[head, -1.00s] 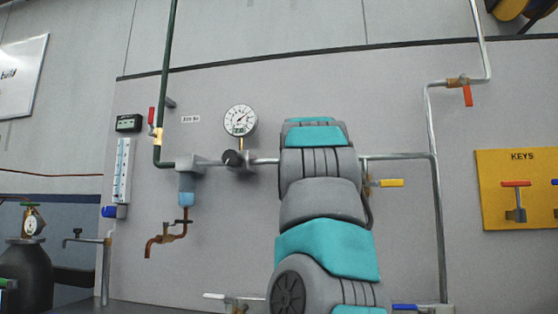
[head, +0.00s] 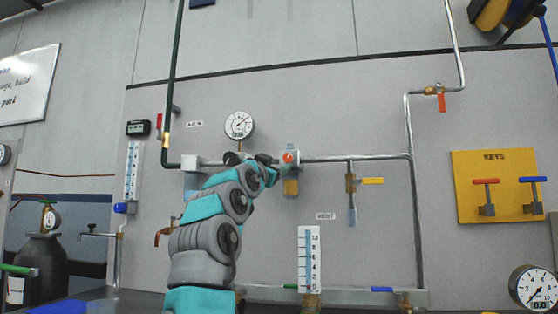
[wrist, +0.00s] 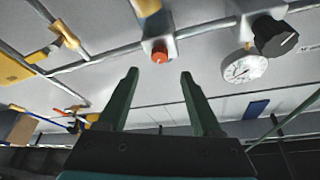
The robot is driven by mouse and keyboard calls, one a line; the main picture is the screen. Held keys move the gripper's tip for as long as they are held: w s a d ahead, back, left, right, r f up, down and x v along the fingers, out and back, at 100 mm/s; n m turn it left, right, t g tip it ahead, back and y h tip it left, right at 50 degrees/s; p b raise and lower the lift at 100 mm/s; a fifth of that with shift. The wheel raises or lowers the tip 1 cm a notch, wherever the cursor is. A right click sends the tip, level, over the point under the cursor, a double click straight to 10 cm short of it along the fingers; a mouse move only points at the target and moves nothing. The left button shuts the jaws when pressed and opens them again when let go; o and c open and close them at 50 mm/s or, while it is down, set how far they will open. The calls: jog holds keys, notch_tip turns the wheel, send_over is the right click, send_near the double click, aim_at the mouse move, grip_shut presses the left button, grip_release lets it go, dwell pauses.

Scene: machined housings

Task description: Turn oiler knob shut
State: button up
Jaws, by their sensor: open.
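The oiler is on the horizontal wall pipe, with an orange-red knob (head: 289,157) on its grey body and an amber bowl (head: 291,187) below. In the wrist view, the knob (wrist: 160,56) shows just beyond and between the fingertips, apart from them. My gripper (wrist: 159,75) is open, with two green fingers and nothing between them. In the head view my gripper (head: 270,163) is just left of the oiler, partly hidden by my arm. The knob's turned position cannot be read.
A round gauge (head: 239,125) and a black regulator knob (wrist: 273,36) are close by. A yellow-handled valve (head: 371,181) hangs right of the oiler. A white scale (head: 309,258) stands below. A yellow KEYS board (head: 497,187) is at right.

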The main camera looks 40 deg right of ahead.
aim_at(287, 158)
jog(key=p+x, duration=0.5)
jog(key=x, duration=0.1)
jog(key=shift+w+d+r, duration=0.1)
jog(key=shift+d+r, duration=0.15)
jog(key=shift+d, duration=0.05)
jog(key=shift+w+d+p, duration=0.3)
jog(key=shift+d, duration=0.1)
jog(key=shift+c, duration=0.3)
grip_shut()
